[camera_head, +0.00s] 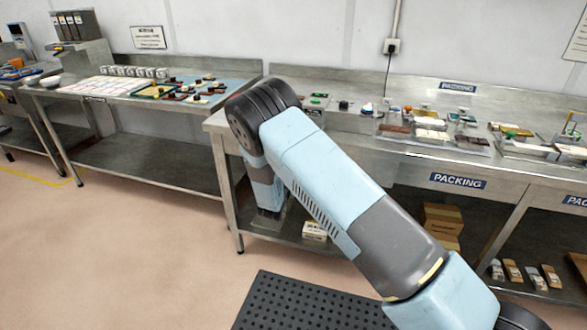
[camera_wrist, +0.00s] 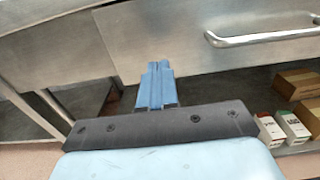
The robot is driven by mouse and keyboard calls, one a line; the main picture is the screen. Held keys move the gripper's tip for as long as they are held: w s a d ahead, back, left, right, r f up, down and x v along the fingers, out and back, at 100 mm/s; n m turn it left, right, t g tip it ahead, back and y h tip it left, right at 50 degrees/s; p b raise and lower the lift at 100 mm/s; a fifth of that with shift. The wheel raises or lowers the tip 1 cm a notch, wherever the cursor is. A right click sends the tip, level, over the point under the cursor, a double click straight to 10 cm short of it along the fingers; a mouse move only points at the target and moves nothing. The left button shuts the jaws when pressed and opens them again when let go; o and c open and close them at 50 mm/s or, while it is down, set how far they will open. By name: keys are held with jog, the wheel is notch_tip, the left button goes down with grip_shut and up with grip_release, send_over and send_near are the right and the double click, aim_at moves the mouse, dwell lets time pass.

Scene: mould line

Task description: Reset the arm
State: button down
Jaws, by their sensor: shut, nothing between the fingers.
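My blue and grey arm spans the middle of the head view, bent at its elbow in front of the packing table (camera_head: 335,141). My gripper (camera_wrist: 157,68) shows in the wrist view with its blue fingers together and nothing between them. It points at the steel front of a table with a drawer handle (camera_wrist: 262,36). I cannot tell how far the fingertips are from that steel front. In the head view my gripper is hidden.
The packing table carries chocolate bars, trays and small items. A second steel table (camera_head: 75,92) with a coloured mat and moulds stands at the left. Cardboard boxes (camera_head: 441,222) sit on the lower shelf. A black perforated mat (camera_head: 300,303) lies at the front. Floor at left is clear.

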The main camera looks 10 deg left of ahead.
jog(key=s+a, duration=0.2)
jog(key=s, duration=0.6)
jog(key=d+r+m+g+h, duration=0.65)
jog(key=d+r+m, duration=0.35)
jog(key=d+r, duration=0.6)
jog(key=s+d+r+m+g+h, duration=0.1)
jog(key=s+d+r+m+g, duration=0.3)
jog(key=d, duration=0.3)
jog(key=s+d+r+m+g, duration=0.2)
jog(key=s+d+r+m, duration=0.25)
jog(key=d, duration=0.25)
jog(key=s+d+r+m+g+y, duration=0.1)
jog(key=s+d+r+m+y, duration=0.1)
jog(key=s+d+r+m, duration=0.35)
jog(key=s+d+r+m+g+y, duration=0.2)
jog(key=s+d+r+m+y, duration=0.1)
jog(key=s, duration=0.6)
jog(key=s+a+r+m+t+y, duration=0.1)
jog(key=s+r+m+y, duration=0.2)
jog(key=s, duration=0.5)
jog(key=s+a+r+m+t+y, duration=0.1)
jog(key=s+r+m+t+y, duration=0.1)
jog(key=s, duration=0.6)
jog(key=shift+a+r+m+y, duration=0.15)
jog(key=shift+r+m+y, duration=0.3)
jog(key=shift+m, duration=0.45)
jog(key=shift+t, duration=0.25)
